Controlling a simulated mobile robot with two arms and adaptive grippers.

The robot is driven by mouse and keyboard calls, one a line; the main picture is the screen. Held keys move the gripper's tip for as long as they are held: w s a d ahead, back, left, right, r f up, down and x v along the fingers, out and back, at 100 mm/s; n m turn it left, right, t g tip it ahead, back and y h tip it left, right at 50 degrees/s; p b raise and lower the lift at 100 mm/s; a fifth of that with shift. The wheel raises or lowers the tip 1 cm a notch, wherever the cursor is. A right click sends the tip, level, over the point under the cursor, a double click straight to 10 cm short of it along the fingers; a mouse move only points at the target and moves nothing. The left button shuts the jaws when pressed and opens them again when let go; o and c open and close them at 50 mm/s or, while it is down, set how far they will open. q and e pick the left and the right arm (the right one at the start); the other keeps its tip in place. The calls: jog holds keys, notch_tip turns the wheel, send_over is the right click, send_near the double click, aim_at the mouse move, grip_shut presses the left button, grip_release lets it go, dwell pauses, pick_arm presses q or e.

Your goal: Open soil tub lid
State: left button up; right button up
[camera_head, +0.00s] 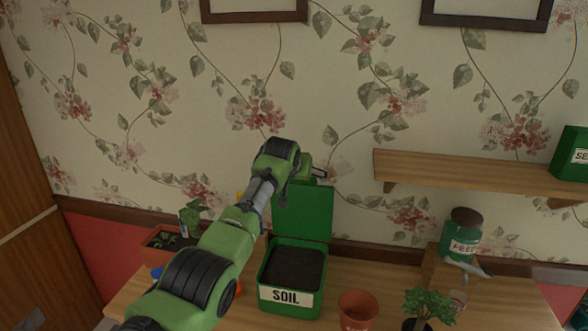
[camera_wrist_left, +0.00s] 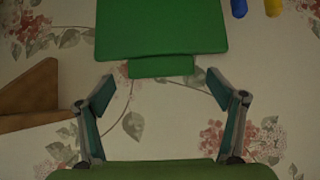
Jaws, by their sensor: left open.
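The green soil tub (camera_head: 290,298), labelled SOIL, stands on the wooden table with dark soil (camera_head: 296,267) showing inside. Its green lid (camera_head: 304,213) stands upright at the back of the tub, so the tub is open. My left gripper (camera_head: 318,171) is just above the lid's top edge, near its middle. In the left wrist view the lid (camera_wrist_left: 160,28) with its small tab (camera_wrist_left: 161,67) lies beyond the two spread fingers of my left gripper (camera_wrist_left: 161,88). The gripper is open and holds nothing. Whether it touches the lid I cannot tell. My right gripper is out of view.
A terracotta pot (camera_head: 357,310) and a leafy plant (camera_head: 428,304) stand right of the tub. A green feed jar (camera_head: 461,236) stands further right, below a wooden shelf (camera_head: 470,177). A planter (camera_head: 168,246) is at the left behind my arm.

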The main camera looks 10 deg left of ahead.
pick_arm(q)
jog(key=v, duration=1)
